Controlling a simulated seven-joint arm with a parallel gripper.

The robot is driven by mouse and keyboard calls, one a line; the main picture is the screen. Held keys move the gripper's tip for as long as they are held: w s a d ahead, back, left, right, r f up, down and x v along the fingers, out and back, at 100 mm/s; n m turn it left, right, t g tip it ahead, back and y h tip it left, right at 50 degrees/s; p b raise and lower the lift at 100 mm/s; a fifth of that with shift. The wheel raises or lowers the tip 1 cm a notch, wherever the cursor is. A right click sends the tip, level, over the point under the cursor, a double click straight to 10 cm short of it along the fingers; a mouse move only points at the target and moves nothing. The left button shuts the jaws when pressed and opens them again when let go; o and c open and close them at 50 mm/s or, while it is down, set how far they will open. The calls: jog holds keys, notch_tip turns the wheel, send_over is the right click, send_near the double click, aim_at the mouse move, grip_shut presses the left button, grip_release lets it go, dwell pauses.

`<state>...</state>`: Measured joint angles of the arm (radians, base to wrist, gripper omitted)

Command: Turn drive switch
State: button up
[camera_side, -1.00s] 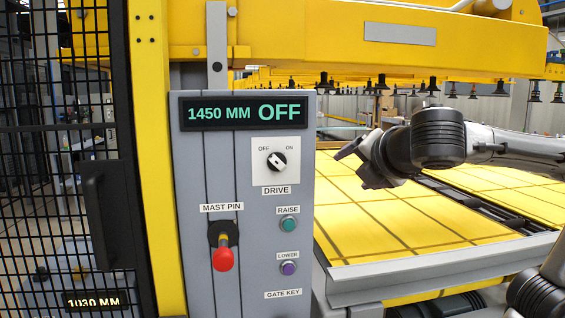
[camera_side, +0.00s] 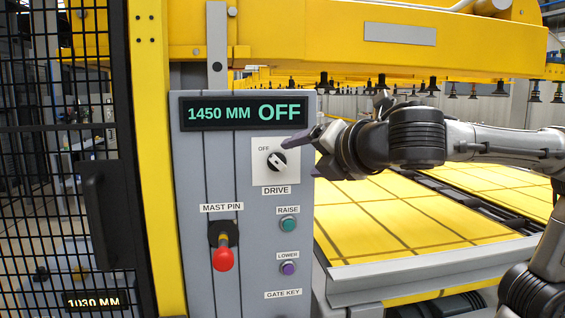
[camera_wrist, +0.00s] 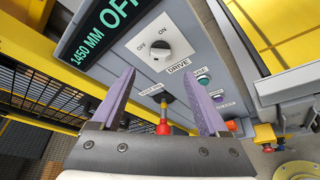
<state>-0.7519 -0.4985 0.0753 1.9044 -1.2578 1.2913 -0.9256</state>
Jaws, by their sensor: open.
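The drive switch (camera_side: 277,161) is a round black and white knob on a white plate marked OFF and ON, on the grey control panel (camera_side: 190,180). Its pointer is turned toward OFF, and the display (camera_side: 243,113) reads 1450 MM OFF. My gripper (camera_side: 306,157) is open and empty, just to the right of the plate, with one finger covering the ON label. In the wrist view the switch (camera_wrist: 156,49) lies ahead of and between the two purple fingers (camera_wrist: 167,100), apart from them.
Below the switch are the green RAISE button (camera_side: 289,224) and purple LOWER button (camera_side: 289,268). The red-handled mast pin (camera_side: 224,258) sticks out at lower left. A black mesh gate (camera_side: 100,210) stands left; yellow sheets (camera_side: 420,220) lie to the right.

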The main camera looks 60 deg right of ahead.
aim_at(282, 162)
jog(key=shift+x, duration=4.85)
jog(key=shift+c, duration=0.3)
grip_shut()
